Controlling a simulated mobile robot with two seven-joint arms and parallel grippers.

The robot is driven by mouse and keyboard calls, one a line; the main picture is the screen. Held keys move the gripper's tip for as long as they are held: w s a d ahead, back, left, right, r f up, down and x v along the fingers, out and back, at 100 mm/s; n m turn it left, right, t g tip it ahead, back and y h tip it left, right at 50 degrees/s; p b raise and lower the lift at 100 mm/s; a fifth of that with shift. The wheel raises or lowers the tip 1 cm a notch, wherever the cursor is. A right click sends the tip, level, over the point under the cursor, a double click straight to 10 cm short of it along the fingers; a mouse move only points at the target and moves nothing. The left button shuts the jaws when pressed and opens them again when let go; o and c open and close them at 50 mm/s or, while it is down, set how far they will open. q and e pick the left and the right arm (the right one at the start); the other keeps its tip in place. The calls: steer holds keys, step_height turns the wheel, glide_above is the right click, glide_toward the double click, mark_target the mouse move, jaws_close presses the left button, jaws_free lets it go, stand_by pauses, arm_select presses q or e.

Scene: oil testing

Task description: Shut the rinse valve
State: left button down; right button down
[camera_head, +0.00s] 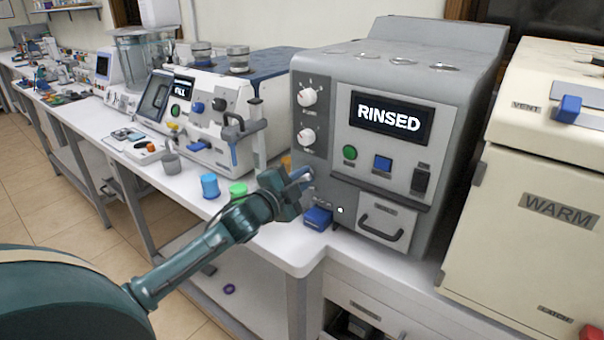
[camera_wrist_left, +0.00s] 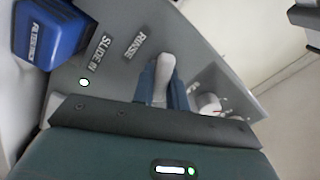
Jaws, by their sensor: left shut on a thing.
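The rinse valve's pale lever (camera_wrist_left: 164,76) shows in the left wrist view beside the RINSE label (camera_wrist_left: 133,42) on the grey panel. My left gripper (camera_wrist_left: 165,92) is shut on this lever, with a blue finger on each side of it. In the head view my left gripper (camera_head: 300,180) is at the lower left front of the grey machine (camera_head: 440,90), whose screen (camera_head: 391,118) reads RINSED. The gripper hides most of the valve there. My right gripper is not in view.
A blue block (camera_head: 318,218) sits just below the gripper; it also shows in the left wrist view (camera_wrist_left: 52,32). A drawer with a dark handle (camera_head: 381,222) is to the right. Blue (camera_head: 210,186) and green (camera_head: 238,190) cups stand on the bench at left.

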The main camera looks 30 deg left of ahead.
arm_select(q)
steer(key=m, duration=0.5)
steer(key=shift+p, duration=0.4)
steer(key=shift+f+m, duration=0.1)
steer(key=shift+m, duration=0.2)
steer(key=c, duration=1.4)
jaws_free()
steer(key=s+a+b, duration=0.1)
steer(key=s, duration=1.2)
steer(key=shift+b, duration=0.4)
